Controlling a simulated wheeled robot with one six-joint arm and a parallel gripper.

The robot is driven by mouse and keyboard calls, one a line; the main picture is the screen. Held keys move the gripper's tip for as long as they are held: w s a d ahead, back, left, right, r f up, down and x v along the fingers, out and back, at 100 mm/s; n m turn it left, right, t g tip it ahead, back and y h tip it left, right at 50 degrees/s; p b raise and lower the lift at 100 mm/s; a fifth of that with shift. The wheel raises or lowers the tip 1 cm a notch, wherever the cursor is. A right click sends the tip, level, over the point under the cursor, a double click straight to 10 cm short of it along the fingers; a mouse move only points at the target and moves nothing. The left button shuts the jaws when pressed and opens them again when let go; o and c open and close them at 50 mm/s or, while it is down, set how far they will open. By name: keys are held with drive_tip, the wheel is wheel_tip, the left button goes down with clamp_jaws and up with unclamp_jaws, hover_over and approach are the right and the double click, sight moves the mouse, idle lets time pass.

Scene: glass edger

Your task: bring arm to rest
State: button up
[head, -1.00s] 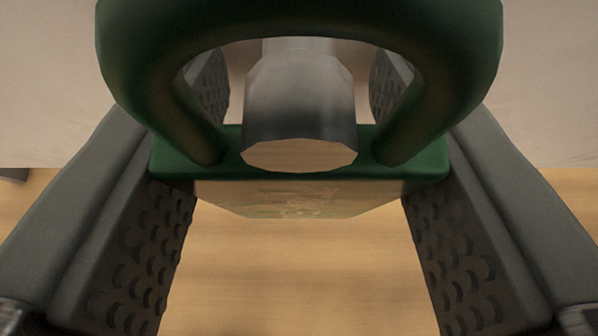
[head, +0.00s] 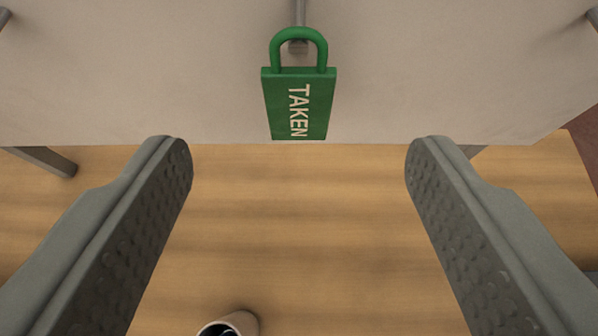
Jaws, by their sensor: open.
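My gripper (head: 298,165) is open and empty, its two grey dimpled fingers spread wide at left and right. A green tag (head: 298,115) with a looped handle and the word TAKEN hangs on a grey peg (head: 299,14) at the top centre of the head view. The tag lies beyond the fingertips and apart from both fingers.
A pale panel (head: 160,70) fills the upper part of the view, with the peg on it. Below it is a wooden surface (head: 300,230), clear in the middle. A round pale container (head: 240,322) shows at the bottom edge. Grey posts (head: 45,160) stand at the sides.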

drive_tip(key=s+f+t, duration=0.2)
drive_tip(key=s+f, duration=0.6)
drive_tip(key=s, duration=0.5)
drive_tip(key=s+f+t, duration=0.3)
drive_tip(key=s+f, duration=0.6)
drive_tip(key=s, duration=0.4)
drive_tip(key=shift+s+f, duration=0.15)
drive_tip(key=shift+s, duration=0.05)
